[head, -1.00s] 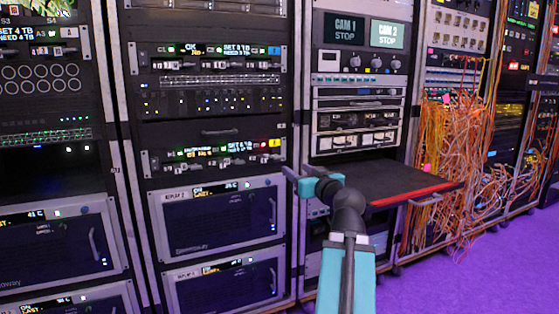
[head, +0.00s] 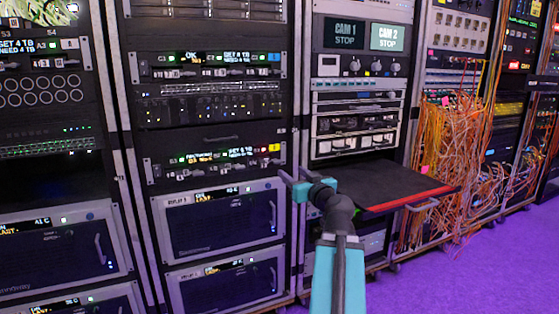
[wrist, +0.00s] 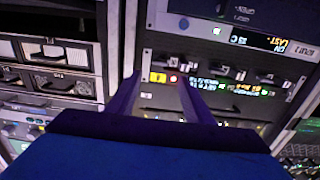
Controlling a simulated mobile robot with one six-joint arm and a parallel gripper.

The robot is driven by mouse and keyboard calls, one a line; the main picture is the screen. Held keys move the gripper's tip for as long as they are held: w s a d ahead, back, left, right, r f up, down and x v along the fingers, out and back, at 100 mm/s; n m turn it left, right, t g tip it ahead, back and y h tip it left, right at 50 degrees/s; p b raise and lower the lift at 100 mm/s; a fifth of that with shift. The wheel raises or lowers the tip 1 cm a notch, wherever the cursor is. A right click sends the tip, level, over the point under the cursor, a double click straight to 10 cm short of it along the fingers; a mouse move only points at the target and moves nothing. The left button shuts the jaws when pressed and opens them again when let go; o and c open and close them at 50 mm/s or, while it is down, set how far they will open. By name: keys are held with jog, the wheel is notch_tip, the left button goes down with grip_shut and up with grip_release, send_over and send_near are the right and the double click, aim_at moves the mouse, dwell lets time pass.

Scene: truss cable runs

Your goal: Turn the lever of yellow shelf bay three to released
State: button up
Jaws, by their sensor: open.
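The yellow shelf (head: 215,167) is the dark panel with a yellow tag at its right end, in the middle rack. Its display shows green and orange text, and small levers sit below it. The bay numbers and lever positions are too small to read, so I cannot tell bay three's state. My gripper (head: 293,174) is open and empty, just right of and slightly below the shelf's right end. In the wrist view, upside down, the yellow shelf (wrist: 235,88) lies beyond the blue fingers, its yellow tag and a red light between them. The fingers and wrist hide part of it.
A similar shelf with a blue tag (head: 212,66) is higher in the same rack. Framed units (head: 219,217) sit below. A black pull-out tray (head: 385,183) with a red edge juts out at right, close to my arm. Orange cables (head: 450,170) hang farther right.

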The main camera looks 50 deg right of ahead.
aim_at(279, 163)
jog(key=shift+b+x, duration=1.2)
jog(key=shift+x, duration=4.25)
jog(key=c, duration=1)
